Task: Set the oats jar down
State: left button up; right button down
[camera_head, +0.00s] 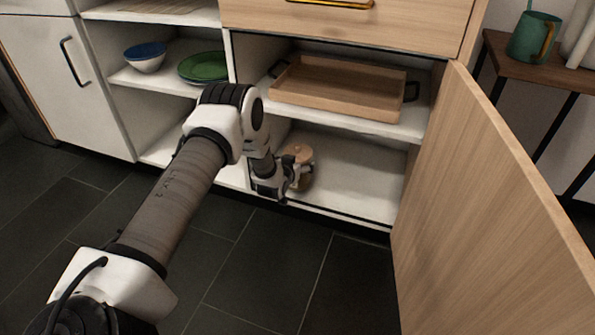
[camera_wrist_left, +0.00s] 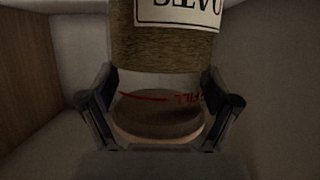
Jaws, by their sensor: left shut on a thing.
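The oats jar (camera_head: 306,172) has a light wooden lid and is inside the lower compartment of the open cabinet. In the left wrist view the oats jar (camera_wrist_left: 165,45) appears upside down, with its label, oats and a red fill line showing. My left gripper (camera_head: 290,177) is shut on the jar. Its two fingers (camera_wrist_left: 160,108) stand on either side of the jar's upper part in the left wrist view. The jar looks about upright, low over the bottom shelf (camera_head: 360,180). I cannot tell whether its base touches the shelf. My right gripper is not in view.
A wooden tray (camera_head: 340,103) lies on the shelf above the jar. The open cabinet door (camera_head: 480,190) stands to the right. A blue bowl (camera_head: 146,62) and green plates (camera_head: 203,67) sit on the left shelf. The bottom shelf right of the jar is clear.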

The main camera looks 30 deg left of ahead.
pick_arm(q)
jog(key=shift+w+f, duration=0.1)
jog(key=shift+f, duration=0.4)
jog(key=shift+r, duration=0.2)
jog(key=shift+f, duration=0.1)
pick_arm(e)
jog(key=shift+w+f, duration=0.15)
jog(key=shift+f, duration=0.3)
pick_arm(q)
jog(key=o, duration=1.5)
jog(key=shift+f, duration=0.1)
